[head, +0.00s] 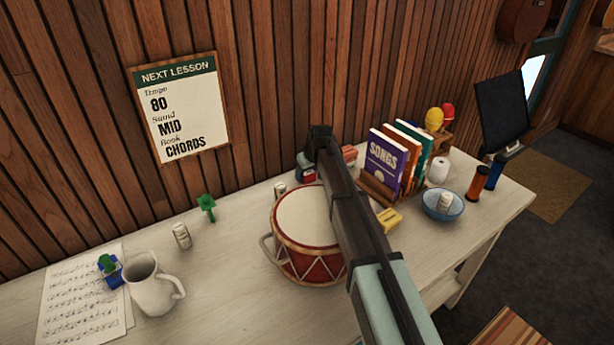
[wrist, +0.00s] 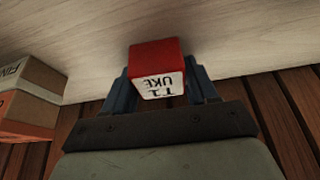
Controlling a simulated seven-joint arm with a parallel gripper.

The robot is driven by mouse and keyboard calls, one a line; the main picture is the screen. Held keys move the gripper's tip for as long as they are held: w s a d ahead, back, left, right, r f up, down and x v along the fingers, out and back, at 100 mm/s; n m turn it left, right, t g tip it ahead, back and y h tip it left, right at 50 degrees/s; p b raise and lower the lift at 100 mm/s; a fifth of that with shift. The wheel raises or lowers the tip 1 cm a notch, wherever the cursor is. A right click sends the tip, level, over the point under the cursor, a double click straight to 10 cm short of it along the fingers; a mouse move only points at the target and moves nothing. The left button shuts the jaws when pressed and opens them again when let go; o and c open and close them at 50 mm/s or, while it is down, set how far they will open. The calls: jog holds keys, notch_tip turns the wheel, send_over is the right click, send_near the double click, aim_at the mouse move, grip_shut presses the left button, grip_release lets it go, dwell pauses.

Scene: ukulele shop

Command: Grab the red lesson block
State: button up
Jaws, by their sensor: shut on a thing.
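The red lesson block (wrist: 154,52) is in the wrist view, with a white label reading "T1 UKE" on one face. My gripper (wrist: 160,84) is shut on it, with one blue finger on each side. In the head view my gripper (head: 306,172) is behind the drum near the wall, and the block is mostly hidden there by my arm and gripper. I cannot tell whether the block touches the table.
A red drum (head: 305,250) stands close in front of my gripper. An orange-and-tan box (wrist: 28,100) is beside it in the wrist view. Books (head: 385,160), a blue bowl (head: 430,208) and a yellow block (head: 389,218) lie right; a white mug (head: 150,285) stands left.

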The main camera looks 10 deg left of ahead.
jog(key=shift+c, duration=1.1)
